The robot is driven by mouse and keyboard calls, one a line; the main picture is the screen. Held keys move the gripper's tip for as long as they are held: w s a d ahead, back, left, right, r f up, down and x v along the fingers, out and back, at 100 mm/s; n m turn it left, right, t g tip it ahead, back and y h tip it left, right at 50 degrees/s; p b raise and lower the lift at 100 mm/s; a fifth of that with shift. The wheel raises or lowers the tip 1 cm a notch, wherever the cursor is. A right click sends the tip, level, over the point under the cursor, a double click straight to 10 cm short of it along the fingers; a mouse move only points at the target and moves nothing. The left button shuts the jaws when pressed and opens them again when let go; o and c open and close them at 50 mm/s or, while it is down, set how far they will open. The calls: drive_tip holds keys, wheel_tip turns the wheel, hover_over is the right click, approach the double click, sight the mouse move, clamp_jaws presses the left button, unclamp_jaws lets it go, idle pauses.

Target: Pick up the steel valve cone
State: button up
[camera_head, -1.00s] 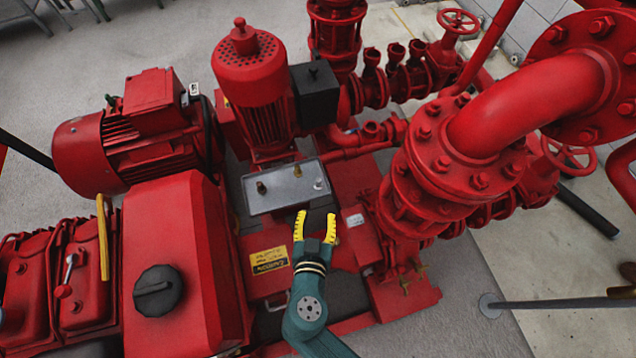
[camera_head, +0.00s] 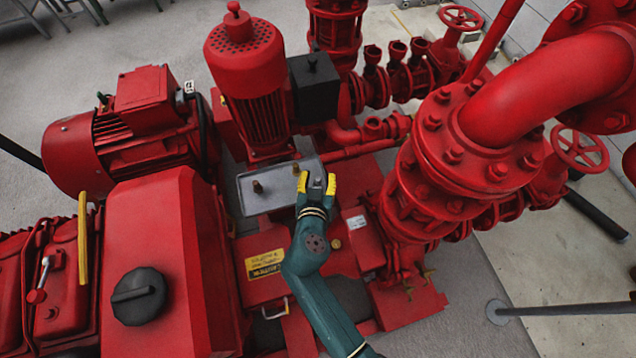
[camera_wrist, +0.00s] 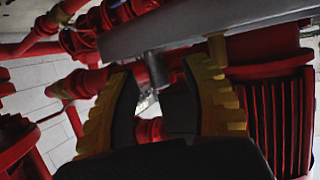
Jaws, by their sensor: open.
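The steel valve cone (camera_head: 317,183) is a small grey piece at the right end of a grey metal tray (camera_head: 248,202). In the wrist view the steel cone (camera_wrist: 155,68) stands out from the tray (camera_wrist: 265,16), between the fingertips. My gripper (camera_head: 317,180) is open, its yellow-backed fingers on either side of the cone with visible gaps. The wrist view shows the gripper (camera_wrist: 158,78) from behind, its dark inner pads apart. The fingers partly hide the cone in the head view.
Two brass pieces stand on the tray, one left (camera_head: 257,187) and one nearer the cone (camera_head: 296,168); one also shows beside the right finger (camera_wrist: 217,48). A red vertical motor (camera_head: 245,60) rises behind the tray. Red flanged piping (camera_head: 450,150) stands to the right.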

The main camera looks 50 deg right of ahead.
clamp_jaws()
